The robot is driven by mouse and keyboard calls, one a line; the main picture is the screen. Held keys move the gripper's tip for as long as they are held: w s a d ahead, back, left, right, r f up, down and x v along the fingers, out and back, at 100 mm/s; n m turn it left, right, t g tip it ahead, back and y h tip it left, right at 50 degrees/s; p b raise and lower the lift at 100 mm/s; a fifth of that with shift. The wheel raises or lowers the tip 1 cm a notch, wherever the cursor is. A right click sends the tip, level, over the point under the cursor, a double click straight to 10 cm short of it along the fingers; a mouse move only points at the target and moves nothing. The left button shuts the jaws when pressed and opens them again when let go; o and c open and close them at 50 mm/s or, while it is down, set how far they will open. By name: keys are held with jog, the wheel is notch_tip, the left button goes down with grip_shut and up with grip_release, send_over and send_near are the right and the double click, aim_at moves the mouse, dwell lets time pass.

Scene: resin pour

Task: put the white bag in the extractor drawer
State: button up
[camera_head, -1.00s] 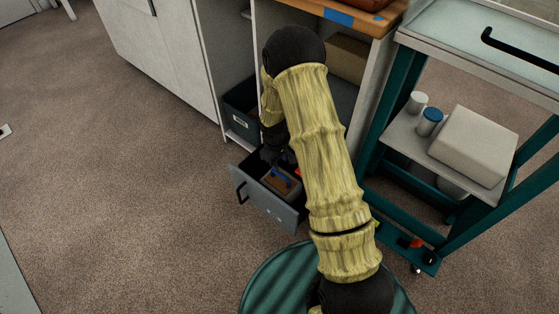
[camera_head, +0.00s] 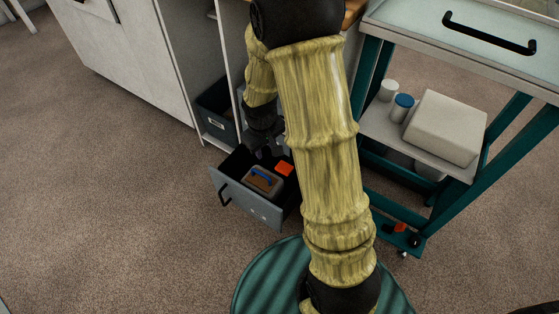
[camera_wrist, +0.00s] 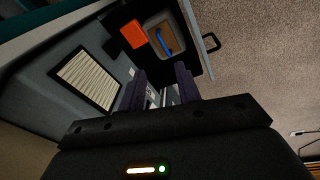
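The open dark grey drawer (camera_head: 236,198) stands out low from the cabinet in the head view. It holds a tan case with a blue handle (camera_head: 262,182) and an orange item (camera_head: 284,168). In the wrist view the drawer front (camera_wrist: 197,40), case (camera_wrist: 163,47) and orange item (camera_wrist: 133,34) lie beyond the fingertips. My gripper (camera_wrist: 161,90) is over the inner end of the drawer. Its fingers are apart, with small pale parts between them and no clear held object. I cannot identify a white bag; my arm hides part of the cabinet and drawer.
A teal trolley at right carries a pale box-like block (camera_head: 443,127), a white jar (camera_head: 388,90) and a blue-lidded jar (camera_head: 402,107). A grey bin (camera_head: 216,110) sits in the cabinet. A pale striped panel (camera_wrist: 87,77) is left of my fingers. Carpet left of the drawer is clear.

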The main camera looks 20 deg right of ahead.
jog(key=s+r+m+t, duration=0.1)
jog(key=s+r+m, duration=0.3)
jog(key=s+r, duration=0.5)
jog(key=s, duration=0.4)
jog(key=shift+r+y, duration=0.3)
jog(key=shift+y, duration=0.1)
